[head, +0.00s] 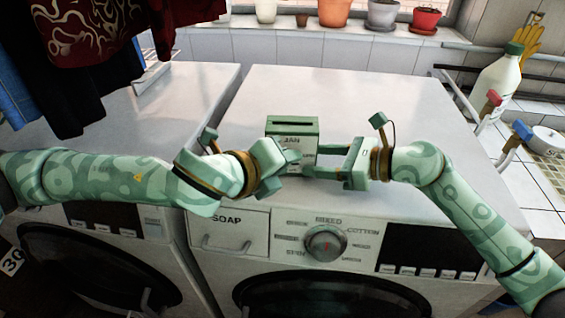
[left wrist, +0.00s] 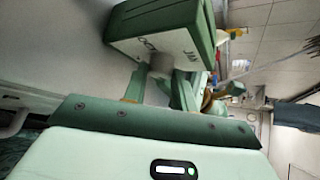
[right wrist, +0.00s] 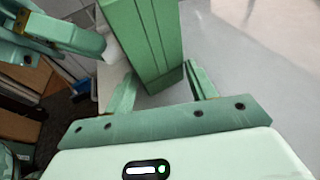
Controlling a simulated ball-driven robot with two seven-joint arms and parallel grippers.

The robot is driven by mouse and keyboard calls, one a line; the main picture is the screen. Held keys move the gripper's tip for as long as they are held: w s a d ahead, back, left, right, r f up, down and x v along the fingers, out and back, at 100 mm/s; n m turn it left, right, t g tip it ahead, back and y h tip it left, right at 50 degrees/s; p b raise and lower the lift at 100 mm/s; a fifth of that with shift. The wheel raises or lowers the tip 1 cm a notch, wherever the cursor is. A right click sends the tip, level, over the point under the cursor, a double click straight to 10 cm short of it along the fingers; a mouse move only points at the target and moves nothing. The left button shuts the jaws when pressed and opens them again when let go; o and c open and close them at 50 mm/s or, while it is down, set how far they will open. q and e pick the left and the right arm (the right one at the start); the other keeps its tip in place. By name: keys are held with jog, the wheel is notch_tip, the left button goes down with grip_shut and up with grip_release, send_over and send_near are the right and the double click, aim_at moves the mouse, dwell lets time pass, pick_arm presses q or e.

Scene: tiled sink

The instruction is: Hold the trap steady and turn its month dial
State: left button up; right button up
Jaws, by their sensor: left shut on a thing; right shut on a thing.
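The trap (head: 292,125) is a green box with a dark slot on top and a white face with month letters. It stands upright on the washing machine's top. My right gripper (head: 322,160) is shut on its body from the right; the right wrist view shows the green box (right wrist: 145,45) between the fingers. My left gripper (head: 284,160) is at the front face. In the left wrist view the grey month dial (left wrist: 162,62) sits at the fingertips, with "JAN" and "OCT" readable on the face. In the head view the left gripper hides the dial.
The washing machine top (head: 400,110) is clear around the trap. Dark clothes (head: 90,70) hang at the left. A white bottle (head: 497,80) and taps stand at the right by the tiled sink. Flower pots (head: 382,15) line the back sill.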

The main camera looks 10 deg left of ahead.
pick_arm(q)
jog(key=shift+y, duration=0.3)
dwell(0.4)
jog(key=o, duration=1)
jog(key=shift+m, duration=0.3)
jog(key=v, duration=0.7)
jog(key=shift+s+r, duration=0.15)
jog(key=shift+r, duration=0.05)
pick_arm(e)
jog(key=o, duration=0.8)
jog(key=shift+o, duration=0.2)
